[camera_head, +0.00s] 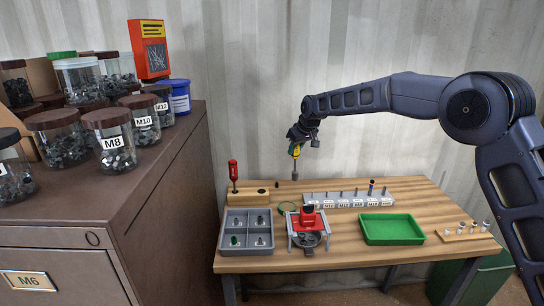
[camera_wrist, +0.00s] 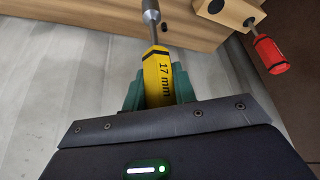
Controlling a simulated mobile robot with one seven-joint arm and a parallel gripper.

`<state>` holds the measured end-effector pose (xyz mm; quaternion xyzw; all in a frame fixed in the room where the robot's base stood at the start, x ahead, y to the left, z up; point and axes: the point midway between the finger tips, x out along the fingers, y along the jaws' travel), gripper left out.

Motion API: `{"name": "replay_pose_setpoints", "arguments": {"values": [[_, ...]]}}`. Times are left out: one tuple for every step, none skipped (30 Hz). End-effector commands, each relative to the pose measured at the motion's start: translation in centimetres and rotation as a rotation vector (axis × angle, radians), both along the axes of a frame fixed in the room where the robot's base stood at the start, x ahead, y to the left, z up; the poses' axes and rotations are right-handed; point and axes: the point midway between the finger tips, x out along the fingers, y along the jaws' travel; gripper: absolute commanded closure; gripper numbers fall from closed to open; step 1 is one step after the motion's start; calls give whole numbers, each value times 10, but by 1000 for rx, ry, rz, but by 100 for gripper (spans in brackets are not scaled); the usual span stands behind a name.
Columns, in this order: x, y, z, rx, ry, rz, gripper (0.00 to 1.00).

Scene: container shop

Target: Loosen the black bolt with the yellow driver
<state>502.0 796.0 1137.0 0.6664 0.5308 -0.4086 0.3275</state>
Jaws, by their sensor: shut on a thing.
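The yellow driver (camera_wrist: 157,78), marked 17 mm, is in my gripper (camera_wrist: 158,92), its handle between the green fingers and its metal socket pointing away from the wrist. In the head view my gripper (camera_head: 297,143) holds the driver (camera_head: 295,152) upright above the back edge of the table, its socket clear of the table top. A red vise-like fixture (camera_head: 307,219) stands on the table. I cannot tell whether the black bolt is in it. A small black piece (camera_wrist: 194,27) lies near the table edge; its kind is unclear.
A wooden holder (camera_head: 247,197) carries a red driver (camera_head: 233,172) and has an empty hole. A grey divided tray (camera_head: 246,251), a labelled rack (camera_head: 345,204), a green tray (camera_head: 392,242) and a small wooden block (camera_head: 463,237) stand on the table. A brown cabinet (camera_head: 160,190) with jars is left.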

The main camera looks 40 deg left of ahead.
Motion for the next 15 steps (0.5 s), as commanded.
{"name": "replay_pose_setpoints", "arguments": {"values": [[17,-15,5,-2,2,0,98],[27,-23,7,-3,2,3,98],[38,-34,10,-4,2,8,98],[46,-42,12,-4,3,11,98],[55,-50,14,-4,4,15,98],[66,-62,16,-5,5,20,98],[73,-71,19,-6,6,25,98],[82,-80,21,-6,5,29,98],[92,-91,23,-6,7,34,98],[100,-101,25,-6,7,38,98],[106,-110,28,-5,7,42,98],[116,-122,30,-3,8,46,98],[123,-132,32,-3,7,51,98],[131,-142,35,-1,7,55,98],[140,-154,38,2,7,61,98]]}}
